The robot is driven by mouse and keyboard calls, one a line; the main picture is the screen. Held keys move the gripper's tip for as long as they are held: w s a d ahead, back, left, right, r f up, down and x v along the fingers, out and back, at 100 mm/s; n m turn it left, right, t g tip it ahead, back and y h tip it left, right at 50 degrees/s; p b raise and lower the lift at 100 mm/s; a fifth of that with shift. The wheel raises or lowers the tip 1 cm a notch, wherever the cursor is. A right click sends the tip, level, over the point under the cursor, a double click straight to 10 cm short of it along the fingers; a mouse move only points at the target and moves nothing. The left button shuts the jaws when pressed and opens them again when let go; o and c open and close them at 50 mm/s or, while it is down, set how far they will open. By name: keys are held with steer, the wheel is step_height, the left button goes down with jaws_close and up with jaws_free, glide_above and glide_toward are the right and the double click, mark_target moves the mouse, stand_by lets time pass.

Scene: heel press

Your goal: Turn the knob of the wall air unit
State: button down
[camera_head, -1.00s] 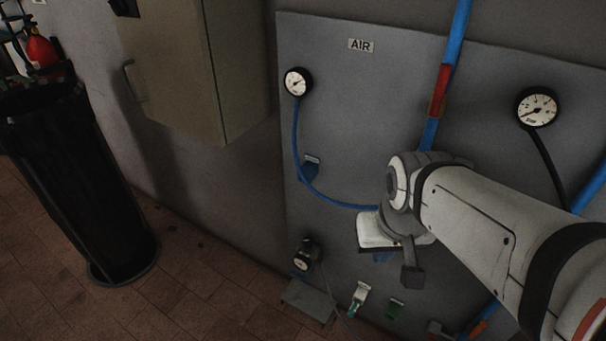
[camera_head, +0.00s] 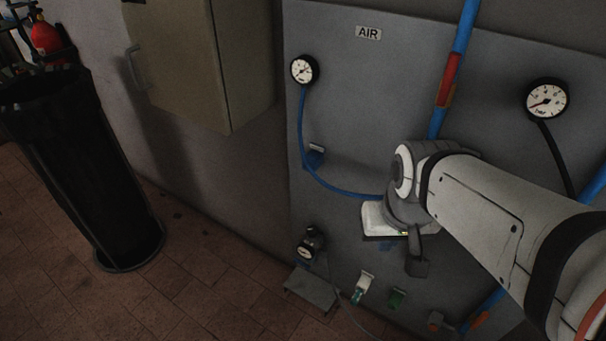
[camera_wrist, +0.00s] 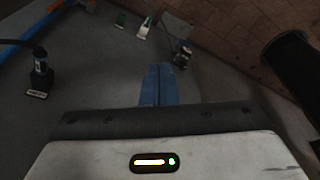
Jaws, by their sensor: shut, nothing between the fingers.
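The wall air unit is a grey panel (camera_head: 345,110) with an AIR label, gauges and hoses. At its lower left is a small regulator (camera_head: 310,243) with a dark top and a round dial; it also shows in the wrist view (camera_wrist: 182,55). I cannot tell for sure which part is the knob. A black fitting with a label plate (camera_wrist: 40,68) stands at the left of the wrist view. My gripper (camera_wrist: 158,68) has its blue fingers together and empty, pointing toward the regulator's side, apart from it. In the head view my wrist hides most of the fingers.
A left gauge (camera_head: 304,70) and right gauge (camera_head: 546,99) sit on the panel. A blue hose (camera_head: 330,186) runs behind my wrist. Below are a white fitting (camera_head: 363,286) and a green fitting (camera_head: 397,299). A beige cabinet (camera_head: 190,60) and black bin (camera_head: 85,170) stand left.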

mark_target(314, 236)
steer(key=c, duration=2.2)
jaws_free()
